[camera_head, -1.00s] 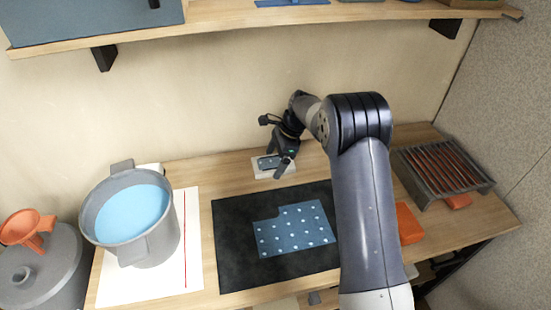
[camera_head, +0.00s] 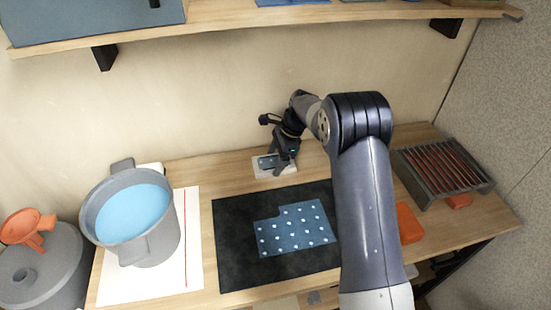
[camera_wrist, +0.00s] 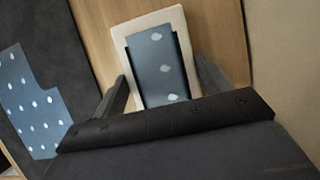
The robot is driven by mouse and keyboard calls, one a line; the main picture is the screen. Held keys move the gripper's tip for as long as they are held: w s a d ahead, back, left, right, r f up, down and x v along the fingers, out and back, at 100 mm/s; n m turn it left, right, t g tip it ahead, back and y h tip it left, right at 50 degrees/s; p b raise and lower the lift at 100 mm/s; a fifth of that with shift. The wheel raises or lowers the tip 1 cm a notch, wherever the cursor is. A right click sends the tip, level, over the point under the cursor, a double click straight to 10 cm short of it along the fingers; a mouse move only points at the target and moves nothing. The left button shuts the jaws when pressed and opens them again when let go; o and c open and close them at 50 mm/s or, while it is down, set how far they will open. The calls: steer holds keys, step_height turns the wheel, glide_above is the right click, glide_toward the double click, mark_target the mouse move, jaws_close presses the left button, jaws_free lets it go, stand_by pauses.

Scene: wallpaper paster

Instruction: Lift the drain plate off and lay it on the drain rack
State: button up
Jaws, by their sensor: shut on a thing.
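A small cream plate (camera_head: 262,174) lies on the worktop near the wall. It looks like the drain plate. A dark piece and a white-dotted blue strip lie on top of it. In the wrist view the cream plate (camera_wrist: 146,21) reaches up from between my fingers, with the blue strip (camera_wrist: 157,68) along its middle. My gripper (camera_head: 280,163) is shut on the plate, one finger at each long side; the wrist view shows both fingers (camera_wrist: 160,72). The near end is hidden by my gripper body.
A black mat (camera_head: 232,265) with a dotted blue sheet (camera_head: 294,229) lies in front of the plate. A grey pot (camera_head: 150,247) of blue liquid stands at the left. An orange block (camera_head: 409,224) lies by the rack. A shelf (camera_head: 225,38) overhangs the back.

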mark_target(276, 162)
steer(key=shift+r+p, duration=0.95)
steer(key=shift+r, duration=0.35)
steer(key=shift+r+p, duration=1.8)
steer(key=shift+r, duration=0.2)
steer(key=shift+s+f, duration=0.1)
